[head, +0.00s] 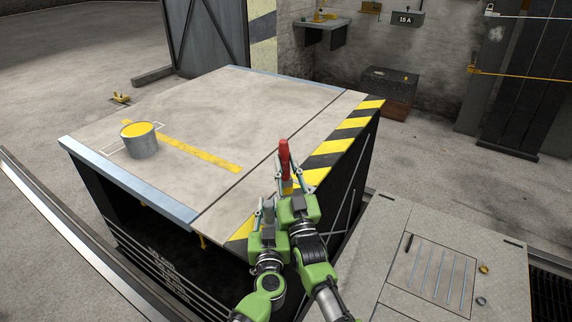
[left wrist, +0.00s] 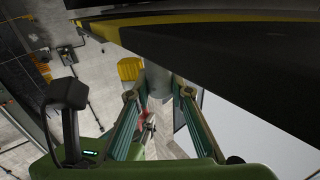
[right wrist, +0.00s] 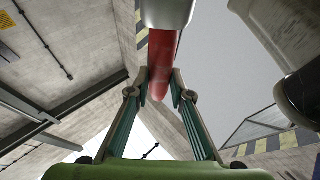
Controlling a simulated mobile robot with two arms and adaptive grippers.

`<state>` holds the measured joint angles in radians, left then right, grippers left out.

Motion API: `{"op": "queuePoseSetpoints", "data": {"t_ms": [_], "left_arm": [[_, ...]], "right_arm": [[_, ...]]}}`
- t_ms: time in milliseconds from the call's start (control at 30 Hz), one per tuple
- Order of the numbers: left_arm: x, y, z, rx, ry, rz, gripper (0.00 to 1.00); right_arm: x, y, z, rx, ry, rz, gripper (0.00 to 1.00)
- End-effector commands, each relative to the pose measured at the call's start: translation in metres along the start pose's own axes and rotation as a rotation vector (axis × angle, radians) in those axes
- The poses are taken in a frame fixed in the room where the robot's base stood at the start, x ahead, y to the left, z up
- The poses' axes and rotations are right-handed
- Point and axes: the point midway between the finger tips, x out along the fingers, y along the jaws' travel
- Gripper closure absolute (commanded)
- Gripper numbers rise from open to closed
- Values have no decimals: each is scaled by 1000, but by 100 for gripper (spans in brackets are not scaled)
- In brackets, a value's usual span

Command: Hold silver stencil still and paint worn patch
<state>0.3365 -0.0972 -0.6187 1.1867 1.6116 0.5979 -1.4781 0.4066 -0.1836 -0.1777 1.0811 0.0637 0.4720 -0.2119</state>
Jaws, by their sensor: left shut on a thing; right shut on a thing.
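My left gripper (head: 267,207) is at the near right edge of the platform, by its black-and-yellow border. It is shut on a grey piece, seemingly the silver stencil (left wrist: 158,80), mostly hidden by the fingers. My right gripper (head: 285,172), just beyond it, is shut on the red handle of a brush (head: 285,155). The handle also shows between the fingers in the right wrist view (right wrist: 161,65), with a pale band above it. A bit of yellow shows by the brush in the head view. I cannot make out the worn patch, which may be behind my grippers.
A metal paint bucket (head: 140,144) with yellow paint stands on the far left of the platform (head: 220,115), beside a yellow line (head: 200,153). The platform's middle is clear. A grey cabinet top (head: 435,255) is at the right.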

Motion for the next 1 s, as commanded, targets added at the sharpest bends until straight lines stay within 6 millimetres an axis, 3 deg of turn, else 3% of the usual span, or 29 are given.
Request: {"op": "queuePoseSetpoints", "data": {"t_ms": [33,533,1000], "left_arm": [[6,-13,-3,0,4,-24,100],[6,-14,-4,-6,6,-27,100],[6,-14,-5,-5,9,-27,100]], "right_arm": [[-17,-28,14,52,-34,-10,100],[-10,-18,22,46,-45,-9,100],[-2,-13,14,46,-44,-6,100]]}}
